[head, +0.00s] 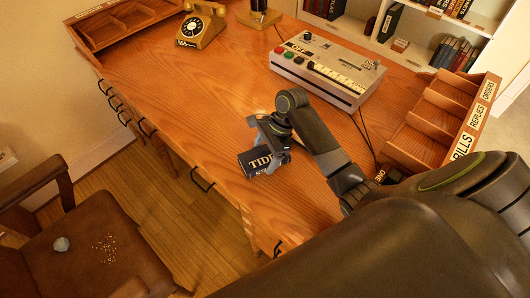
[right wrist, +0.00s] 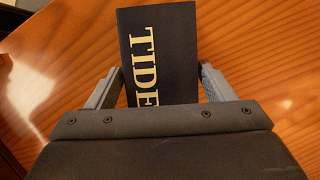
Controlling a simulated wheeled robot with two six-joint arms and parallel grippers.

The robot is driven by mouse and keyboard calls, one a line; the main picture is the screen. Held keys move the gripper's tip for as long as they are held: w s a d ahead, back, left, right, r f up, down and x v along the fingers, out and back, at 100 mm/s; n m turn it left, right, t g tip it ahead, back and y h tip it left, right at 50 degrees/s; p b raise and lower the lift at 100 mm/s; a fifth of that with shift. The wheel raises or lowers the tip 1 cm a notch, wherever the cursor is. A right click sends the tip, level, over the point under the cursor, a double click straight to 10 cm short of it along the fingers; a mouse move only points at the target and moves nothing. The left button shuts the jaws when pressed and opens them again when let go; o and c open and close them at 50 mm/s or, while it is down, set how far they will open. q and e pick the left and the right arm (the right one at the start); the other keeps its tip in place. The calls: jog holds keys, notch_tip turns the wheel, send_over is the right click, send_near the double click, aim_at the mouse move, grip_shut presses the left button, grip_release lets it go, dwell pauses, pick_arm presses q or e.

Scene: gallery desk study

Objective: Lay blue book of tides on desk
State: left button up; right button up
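The blue book of tides (head: 262,163) is a dark navy block with pale "TIDE" lettering, at the near edge of the desk (head: 200,100) in the head view. My right gripper (head: 272,138) is over it, pointing down. In the right wrist view the book (right wrist: 160,50) sits between the two fingers (right wrist: 161,76), whose tips meet its two sides. I cannot tell whether the book touches the desk or hangs just above it. The lower part of its lettering is hidden by the gripper. My left gripper is not in view.
A grey console with buttons (head: 325,75) stands behind the gripper. A yellow telephone (head: 201,27) and an open wooden tray (head: 125,22) are at the far left. A labelled sorter (head: 436,120) is at right. A brown chair (head: 85,240) is by the front edge. The desk's left middle is clear.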

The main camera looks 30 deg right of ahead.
jog(key=shift+o, duration=1.3)
jog(key=v, duration=1.2)
jog(key=shift+p, duration=0.45)
jog(key=shift+r, duration=0.1)
